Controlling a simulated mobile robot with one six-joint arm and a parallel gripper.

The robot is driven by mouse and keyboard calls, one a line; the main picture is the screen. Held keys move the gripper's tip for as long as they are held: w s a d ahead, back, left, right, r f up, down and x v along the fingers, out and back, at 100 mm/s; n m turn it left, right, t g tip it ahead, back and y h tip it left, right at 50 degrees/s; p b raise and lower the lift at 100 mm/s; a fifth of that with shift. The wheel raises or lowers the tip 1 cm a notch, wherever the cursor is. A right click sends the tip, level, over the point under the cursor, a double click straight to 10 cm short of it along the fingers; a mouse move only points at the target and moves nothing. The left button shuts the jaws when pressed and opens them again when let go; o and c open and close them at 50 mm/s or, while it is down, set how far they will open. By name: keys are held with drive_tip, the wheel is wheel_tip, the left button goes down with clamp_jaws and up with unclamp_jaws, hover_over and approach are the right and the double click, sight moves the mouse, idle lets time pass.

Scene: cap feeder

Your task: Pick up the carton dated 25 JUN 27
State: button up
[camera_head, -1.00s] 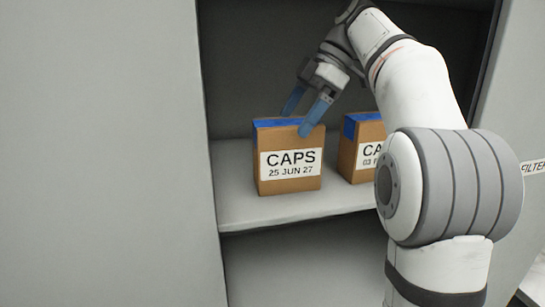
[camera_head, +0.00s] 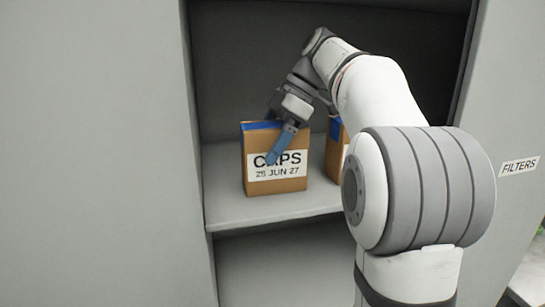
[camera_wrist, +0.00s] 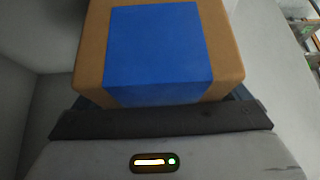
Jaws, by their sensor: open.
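The carton dated 25 JUN 27 (camera_head: 290,172) is a brown box with a blue strip on top and a white CAPS label. It stands upright on the shelf (camera_head: 270,208). My gripper (camera_head: 276,138) is open and reaches down at it. One blue finger lies across the front face, over part of the label. The other finger is mostly hidden behind the carton. In the wrist view the carton's top with its blue patch (camera_wrist: 158,55) fills the upper middle, close to my gripper's body. I cannot tell whether the fingers touch it.
A second brown carton (camera_head: 337,157) with blue on top stands just to the right, mostly hidden by my arm. The cabinet's left panel (camera_head: 95,150) and its right side with a FILTERS label (camera_head: 519,166) flank the opening. Shelf room is free left of the dated carton.

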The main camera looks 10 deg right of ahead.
drive_tip(key=shift+c, duration=0.2)
drive_tip(key=c, duration=1.2)
drive_tip(key=shift+c, duration=0.4)
drive_tip(key=shift+r, duration=0.15)
